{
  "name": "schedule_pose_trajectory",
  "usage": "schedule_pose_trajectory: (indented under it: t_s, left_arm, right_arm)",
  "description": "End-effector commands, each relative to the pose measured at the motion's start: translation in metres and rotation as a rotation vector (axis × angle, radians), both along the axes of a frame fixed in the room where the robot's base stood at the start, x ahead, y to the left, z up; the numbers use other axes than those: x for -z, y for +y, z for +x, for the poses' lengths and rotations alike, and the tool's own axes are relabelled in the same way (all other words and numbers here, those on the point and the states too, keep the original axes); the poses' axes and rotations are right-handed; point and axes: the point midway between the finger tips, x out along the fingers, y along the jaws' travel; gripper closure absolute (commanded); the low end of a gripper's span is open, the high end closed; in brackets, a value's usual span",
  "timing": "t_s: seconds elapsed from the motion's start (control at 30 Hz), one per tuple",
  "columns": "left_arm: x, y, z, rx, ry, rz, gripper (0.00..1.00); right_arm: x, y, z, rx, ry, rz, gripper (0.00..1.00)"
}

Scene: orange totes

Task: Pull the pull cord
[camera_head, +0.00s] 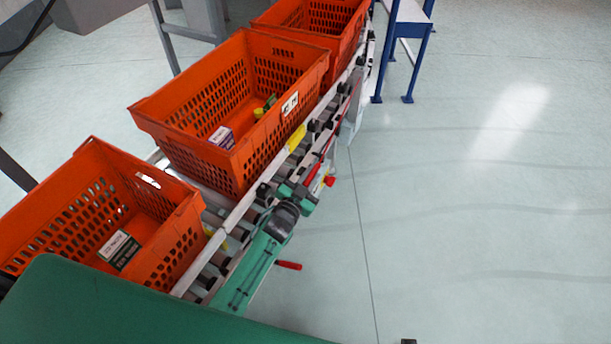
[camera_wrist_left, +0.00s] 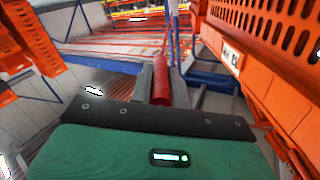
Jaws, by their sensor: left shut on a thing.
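The red pull cord (camera_head: 327,144) runs along the near side of the roller conveyor. In the left wrist view a red cylindrical piece of the cord (camera_wrist_left: 160,82) sits between the grey fingers, with a thinner red length rising beyond it. My left gripper (camera_head: 322,182) is at the conveyor's side, with its green arm reaching up from the bottom. It is shut on the pull cord; in the left wrist view the gripper (camera_wrist_left: 162,88) has a finger on each side of the red piece. The exact contact is small in the head view. My right gripper is not in view.
Orange totes stand in a row on the conveyor: a near one (camera_head: 180,215), a middle one (camera_head: 290,60) and a far one (camera_head: 345,45). A red handle (camera_head: 288,265) sticks out beside my arm. A blue-legged table (camera_head: 420,45) stands behind. The right floor is clear.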

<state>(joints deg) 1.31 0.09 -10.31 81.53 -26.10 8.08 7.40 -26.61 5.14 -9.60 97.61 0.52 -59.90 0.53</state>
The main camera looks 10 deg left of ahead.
Motion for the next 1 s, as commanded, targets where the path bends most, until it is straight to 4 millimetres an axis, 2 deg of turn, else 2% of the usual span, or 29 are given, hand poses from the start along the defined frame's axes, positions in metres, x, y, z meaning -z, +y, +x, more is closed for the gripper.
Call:
schedule_pose_trajectory:
  t_s: [0.07,0.1,0.2,0.53,0.67,0.77,1.0]
  left_arm:
    - [0.002,-0.004,-0.002,0.005,0.004,-0.002,1.00]
    - [0.002,-0.004,-0.002,0.005,0.004,-0.002,0.76]
    - [0.002,-0.004,-0.002,0.006,0.003,-0.002,0.60]
    - [0.000,-0.004,-0.002,0.006,0.001,-0.002,0.60]
    - [0.000,-0.002,-0.009,0.005,0.000,-0.002,0.60]
    - [0.002,0.001,-0.022,0.006,0.002,-0.001,0.60]
    - [0.005,0.013,-0.068,0.005,0.009,-0.002,0.60]
  right_arm:
    - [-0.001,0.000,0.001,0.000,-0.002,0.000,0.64]
    - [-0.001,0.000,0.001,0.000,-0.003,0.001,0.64]
    - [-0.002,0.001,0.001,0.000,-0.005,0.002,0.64]
    - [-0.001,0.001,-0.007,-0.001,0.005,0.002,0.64]
    - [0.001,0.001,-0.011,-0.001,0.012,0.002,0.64]
    - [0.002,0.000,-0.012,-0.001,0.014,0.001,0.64]
    - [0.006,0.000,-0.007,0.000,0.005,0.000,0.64]
